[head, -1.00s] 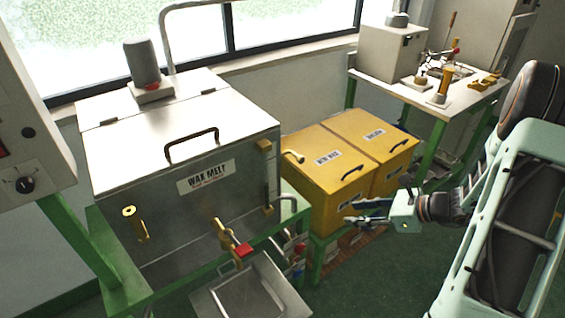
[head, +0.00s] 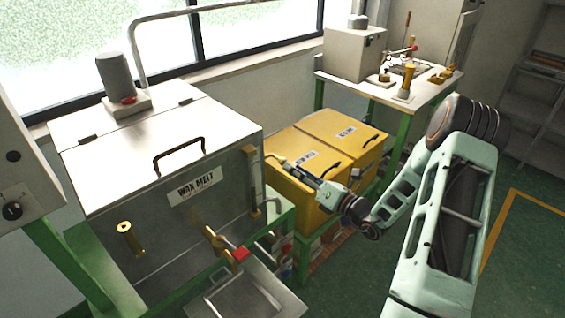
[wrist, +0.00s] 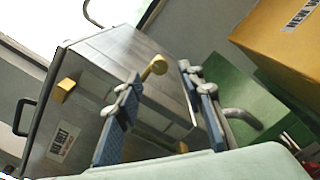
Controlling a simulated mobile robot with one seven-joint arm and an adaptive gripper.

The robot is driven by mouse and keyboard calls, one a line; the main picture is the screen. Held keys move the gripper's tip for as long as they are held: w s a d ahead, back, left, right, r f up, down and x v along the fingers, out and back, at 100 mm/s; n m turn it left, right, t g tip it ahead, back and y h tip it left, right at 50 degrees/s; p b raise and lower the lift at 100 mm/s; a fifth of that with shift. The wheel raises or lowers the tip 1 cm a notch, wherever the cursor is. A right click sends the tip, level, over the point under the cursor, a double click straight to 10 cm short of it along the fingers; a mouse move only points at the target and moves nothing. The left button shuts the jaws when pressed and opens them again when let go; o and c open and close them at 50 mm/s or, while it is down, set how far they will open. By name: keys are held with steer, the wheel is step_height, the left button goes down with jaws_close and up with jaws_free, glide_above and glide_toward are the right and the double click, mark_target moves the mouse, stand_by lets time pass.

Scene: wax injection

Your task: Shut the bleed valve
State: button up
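The wax melt tank (head: 165,135) is a steel box with a hinged lid. In the head view my gripper (head: 290,168) is beside the tank's right side, over the yellow boxes, and the knob is hard to make out there.
A brass tap with a red handle (head: 240,254) sits on the tank front above a metal tray (head: 285,298). Two yellow boxes (head: 300,200) stand close right of the tank. A workbench (head: 425,92) is behind. Open floor (head: 530,255) lies at the right.

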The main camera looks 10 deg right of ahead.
mark_target(283, 163)
steer(key=x, duration=0.5)
steer(key=shift+w+a, duration=0.25)
steer(key=shift+w, duration=0.05)
steer(key=shift+c, duration=0.7)
jaws_close()
